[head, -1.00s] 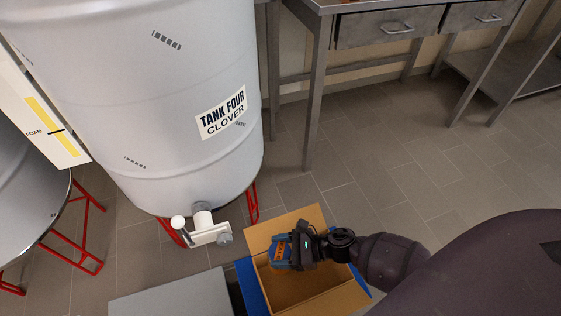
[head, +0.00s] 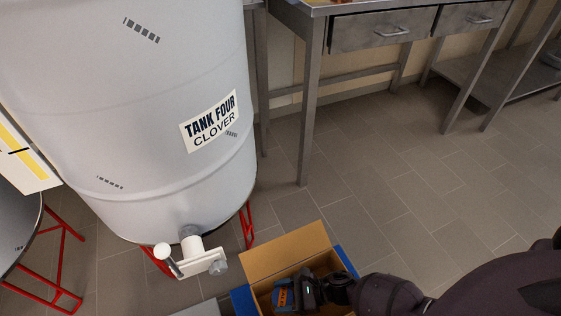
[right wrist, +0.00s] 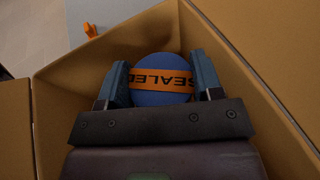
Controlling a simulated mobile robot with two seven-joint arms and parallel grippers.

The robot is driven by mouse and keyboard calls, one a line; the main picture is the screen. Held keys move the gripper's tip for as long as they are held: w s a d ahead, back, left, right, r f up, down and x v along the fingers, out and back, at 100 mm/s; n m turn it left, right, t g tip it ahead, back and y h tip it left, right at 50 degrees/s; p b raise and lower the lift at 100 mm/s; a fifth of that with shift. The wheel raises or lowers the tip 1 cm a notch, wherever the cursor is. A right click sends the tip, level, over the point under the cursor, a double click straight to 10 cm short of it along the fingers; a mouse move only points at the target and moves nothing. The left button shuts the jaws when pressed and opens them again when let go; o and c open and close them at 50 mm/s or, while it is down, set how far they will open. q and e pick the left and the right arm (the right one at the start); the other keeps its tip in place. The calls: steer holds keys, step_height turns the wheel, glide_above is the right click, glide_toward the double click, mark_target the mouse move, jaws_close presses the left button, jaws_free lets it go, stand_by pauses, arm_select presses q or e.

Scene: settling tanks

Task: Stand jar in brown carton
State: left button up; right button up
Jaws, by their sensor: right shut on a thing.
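The brown carton (head: 290,251) stands open at the bottom of the head view, with one flap raised at the back. My right gripper (head: 286,295) is down inside its opening. In the right wrist view my right gripper (right wrist: 160,80) is shut on the jar, one finger on each side. The jar (right wrist: 158,64) shows a round blue top with an orange band reading "SEALED". The carton's walls (right wrist: 240,75) surround it there. The jar's lower part is hidden, so I cannot tell whether it touches the carton's floor. My left gripper is not in view.
A large grey tank (head: 140,110) labelled "TANK FOUR CLOVER" stands behind the carton, its white valve (head: 200,258) close to the carton's left. Blue (head: 244,300) shows around the carton's base. A steel table (head: 312,100) stands at the back. The tiled floor at right is clear.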

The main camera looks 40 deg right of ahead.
steer(key=shift+f, duration=0.1)
steer(key=shift+f, duration=0.1)
steer(key=o, duration=1.3)
steer(key=shift+c, duration=0.2)
steer(key=shift+s+d, duration=0.1)
steer(key=shift+d, duration=0.05)
steer(key=p+v, duration=0.1)
steer(key=v, duration=0.5)
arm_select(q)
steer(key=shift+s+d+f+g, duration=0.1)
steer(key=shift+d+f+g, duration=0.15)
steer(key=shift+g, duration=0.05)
arm_select(e)
steer(key=shift+s+d+r, duration=0.3)
steer(key=shift+d, duration=0.15)
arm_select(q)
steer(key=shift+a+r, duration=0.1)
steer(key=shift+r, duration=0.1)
